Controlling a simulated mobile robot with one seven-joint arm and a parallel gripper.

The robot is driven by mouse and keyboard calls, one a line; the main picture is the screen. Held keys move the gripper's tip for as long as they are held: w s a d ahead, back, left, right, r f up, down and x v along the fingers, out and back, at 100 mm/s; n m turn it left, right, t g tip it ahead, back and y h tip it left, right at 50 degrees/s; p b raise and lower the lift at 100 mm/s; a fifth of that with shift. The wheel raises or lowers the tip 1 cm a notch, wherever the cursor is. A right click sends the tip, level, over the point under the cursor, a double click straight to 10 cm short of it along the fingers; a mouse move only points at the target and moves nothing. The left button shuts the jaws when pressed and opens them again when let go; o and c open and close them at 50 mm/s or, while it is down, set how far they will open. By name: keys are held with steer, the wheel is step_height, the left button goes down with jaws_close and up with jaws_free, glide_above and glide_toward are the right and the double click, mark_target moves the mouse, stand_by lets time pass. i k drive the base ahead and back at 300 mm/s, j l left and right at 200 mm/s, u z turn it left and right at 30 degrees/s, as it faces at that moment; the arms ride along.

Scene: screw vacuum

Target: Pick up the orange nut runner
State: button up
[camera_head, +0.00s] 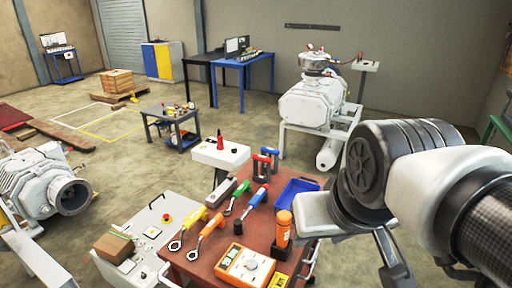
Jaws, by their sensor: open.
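An upright orange cylindrical tool (283,228) with a dark lower end stands near the right side of the red-brown cart top (207,272); it may be the orange nut runner. An orange-handled tool with a ring end (209,229) lies further left, beside a yellow-handled one (188,228). I cannot tell for certain which is the nut runner. My gripper (350,240) is at the right, beside the cart and to the right of the upright orange tool. It is open, apart from the tool and seems empty. My wrist hides part of the view there.
The cart also holds an orange meter (245,267), a blue tray (296,190), a green-handled tool (237,197) and a blue-and-red tool (254,204). A white control box (137,240) stands left of the cart. A large white pump (313,103) stands behind. Open floor lies further left.

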mark_target(284, 219)
steer(key=j+z, duration=0.35)
steer(key=j, duration=0.2)
steer(key=j+z, duration=0.4)
steer(key=j, duration=0.2)
steer(key=k+j+z, duration=0.15)
steer(key=j+z, duration=0.2)
steer(key=j, duration=0.15)
